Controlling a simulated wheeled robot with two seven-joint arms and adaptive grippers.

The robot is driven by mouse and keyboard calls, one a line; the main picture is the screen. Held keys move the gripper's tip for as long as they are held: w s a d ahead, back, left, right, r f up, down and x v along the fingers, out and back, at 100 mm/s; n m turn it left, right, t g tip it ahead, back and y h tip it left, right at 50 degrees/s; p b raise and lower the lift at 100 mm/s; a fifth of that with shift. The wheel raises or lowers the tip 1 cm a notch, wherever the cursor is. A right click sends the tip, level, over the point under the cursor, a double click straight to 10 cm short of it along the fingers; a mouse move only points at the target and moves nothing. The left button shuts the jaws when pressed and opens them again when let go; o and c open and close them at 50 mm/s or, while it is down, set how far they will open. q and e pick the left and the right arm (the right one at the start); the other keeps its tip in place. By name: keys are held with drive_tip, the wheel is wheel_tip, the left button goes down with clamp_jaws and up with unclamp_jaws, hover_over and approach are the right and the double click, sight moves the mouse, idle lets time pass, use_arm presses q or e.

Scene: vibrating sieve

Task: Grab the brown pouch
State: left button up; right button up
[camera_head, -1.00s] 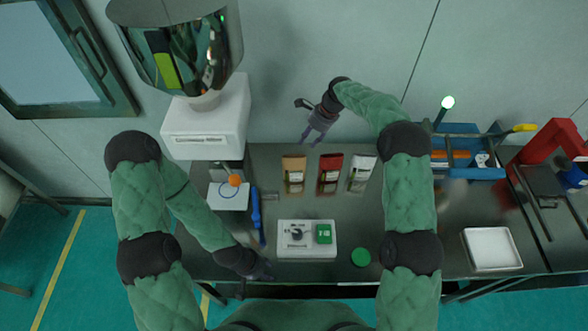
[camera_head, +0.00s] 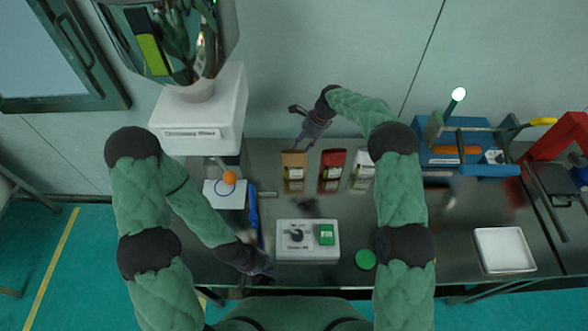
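The brown pouch (camera_head: 294,172) stands upright on the grey table, leftmost of three pouches in a row. My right gripper (camera_head: 304,147) reaches down from behind the row, with its fingertips at the brown pouch's top edge. Its two fingers look apart; whether they touch the pouch is too small to tell. My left gripper (camera_head: 263,274) hangs low at the table's front edge, away from the pouches. Its fingers are too dark and small to read.
A red pouch (camera_head: 332,171) and a white pouch (camera_head: 362,172) stand close on the right. A white control box (camera_head: 308,253) lies in front. A blue tool (camera_head: 253,213) and a white machine (camera_head: 200,112) are on the left. A white tray (camera_head: 503,250) is at the right.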

sight(295, 152)
drive_tip(key=x, duration=0.4)
drive_tip(key=shift+s+a+f+p, duration=0.15)
drive_tip(key=shift+a+f+p, duration=0.15)
drive_tip(key=shift+a, duration=0.1)
drive_tip(key=shift+a+f, duration=0.15)
drive_tip(key=shift+f, duration=0.3)
drive_tip(key=shift+f, duration=0.15)
clamp_jaws()
